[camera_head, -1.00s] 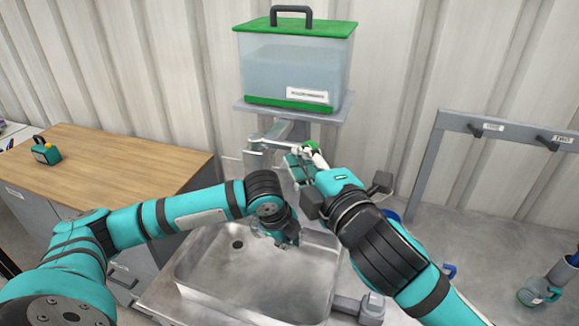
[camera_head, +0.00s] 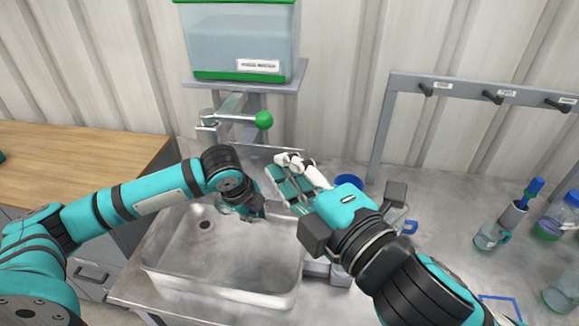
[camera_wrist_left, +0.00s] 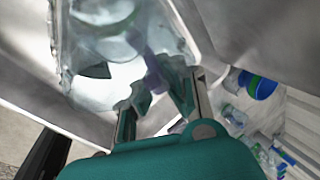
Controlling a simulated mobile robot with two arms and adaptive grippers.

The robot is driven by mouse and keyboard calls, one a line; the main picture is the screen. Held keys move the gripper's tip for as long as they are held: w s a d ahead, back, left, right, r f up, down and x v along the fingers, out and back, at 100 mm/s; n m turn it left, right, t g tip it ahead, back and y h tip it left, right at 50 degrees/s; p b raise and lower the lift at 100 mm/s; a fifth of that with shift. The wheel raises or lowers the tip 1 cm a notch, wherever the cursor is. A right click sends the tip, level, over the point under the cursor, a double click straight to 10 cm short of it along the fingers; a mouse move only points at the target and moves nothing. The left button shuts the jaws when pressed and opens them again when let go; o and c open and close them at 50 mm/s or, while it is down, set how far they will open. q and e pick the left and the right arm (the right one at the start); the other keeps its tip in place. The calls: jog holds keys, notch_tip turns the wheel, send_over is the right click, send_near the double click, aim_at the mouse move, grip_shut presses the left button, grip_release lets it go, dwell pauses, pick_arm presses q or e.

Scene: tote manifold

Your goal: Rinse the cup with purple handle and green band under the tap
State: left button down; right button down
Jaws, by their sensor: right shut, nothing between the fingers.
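The clear cup (camera_wrist_left: 100,40) fills the upper left of the left wrist view, with its purple handle (camera_wrist_left: 156,76) between my left fingers. My left gripper (camera_wrist_left: 162,90) is shut on that handle. In the head view my left gripper (camera_head: 248,212) is low over the sink, with the cup mostly hidden behind the arm.
The metal sink (camera_head: 180,275) is below my grippers. The tank (camera_head: 240,45) stands on a shelf. A hook rack (camera_head: 450,84) rises at the right. A bottle with a blue brush (camera_head: 495,235) and other vessels stand on the right counter. A wooden worktop (camera_head: 80,150) is left.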

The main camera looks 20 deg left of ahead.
dwell(0.3)
pick_arm(q)
jog(key=s+d+p, duration=0.3)
jog(key=d+p, duration=0.1)
jog(key=d, duration=0.3)
jog(key=shift+s+d, duration=0.15)
jog(key=shift+s, duration=0.1)
dwell(0.3)
dwell(1.2)
jog(key=s+d+r+p, duration=0.2)
jog(key=d+r+p, duration=0.2)
jog(key=p, duration=0.3)
jog(key=shift+d, duration=0.25)
